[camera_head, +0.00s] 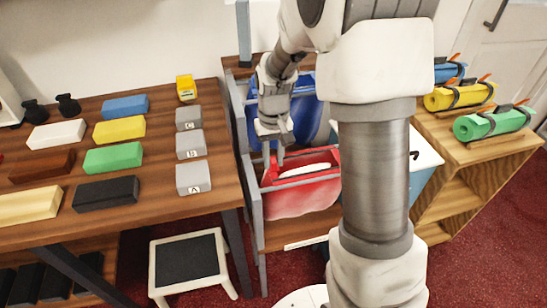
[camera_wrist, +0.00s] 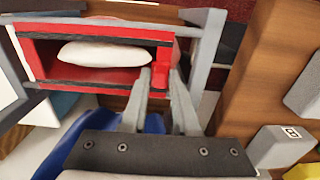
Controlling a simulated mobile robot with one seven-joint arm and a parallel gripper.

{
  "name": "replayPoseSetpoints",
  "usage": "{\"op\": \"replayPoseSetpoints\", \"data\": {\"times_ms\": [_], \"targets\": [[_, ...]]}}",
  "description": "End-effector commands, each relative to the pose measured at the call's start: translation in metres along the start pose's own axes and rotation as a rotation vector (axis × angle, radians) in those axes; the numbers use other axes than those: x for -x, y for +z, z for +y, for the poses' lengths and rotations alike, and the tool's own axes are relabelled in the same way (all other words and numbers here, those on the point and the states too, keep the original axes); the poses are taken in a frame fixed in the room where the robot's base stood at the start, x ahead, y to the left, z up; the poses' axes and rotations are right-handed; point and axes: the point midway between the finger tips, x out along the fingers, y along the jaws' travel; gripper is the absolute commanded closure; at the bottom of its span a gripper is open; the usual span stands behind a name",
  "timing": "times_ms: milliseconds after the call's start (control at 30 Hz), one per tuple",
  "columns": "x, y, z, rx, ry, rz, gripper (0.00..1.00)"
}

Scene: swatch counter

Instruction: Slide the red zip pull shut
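The red pouch (camera_head: 303,200) hangs in the grey rack, its top open, with a white filling (camera_head: 305,169) showing inside. In the wrist view the open mouth, with its red rim (camera_wrist: 38,58) and dark edges, lies at the upper left, and the white filling (camera_wrist: 105,54) sits in it. The red zip pull (camera_wrist: 160,73) is at the right end of the opening in the wrist view. My gripper (camera_wrist: 160,82) has its two narrow-set fingertips on either side of the pull and looks shut on it. In the head view my gripper (camera_head: 275,152) is at the pouch's left end.
A blue pouch (camera_head: 312,118) hangs behind the red one. The rack's grey frame (camera_head: 252,190) stands close to my gripper. A wooden table (camera_head: 225,150) with grey lettered blocks (camera_head: 190,145) is at the left. Rolled mats (camera_head: 490,123) lie on a shelf at the right.

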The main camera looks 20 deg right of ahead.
Motion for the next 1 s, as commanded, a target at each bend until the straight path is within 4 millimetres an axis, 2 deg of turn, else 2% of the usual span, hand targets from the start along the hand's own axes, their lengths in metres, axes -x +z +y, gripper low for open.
{"op": "replayPoseSetpoints", "data": {"times_ms": [33,133,1000], "targets": [[0.0002,0.0,0.0,0.0,0.0,0.0,0.82],[0.0002,-0.0001,0.0,0.0,0.0,0.0,1.0],[0.0007,-0.0003,-0.0001,0.0,0.0,0.001,1.0]]}}
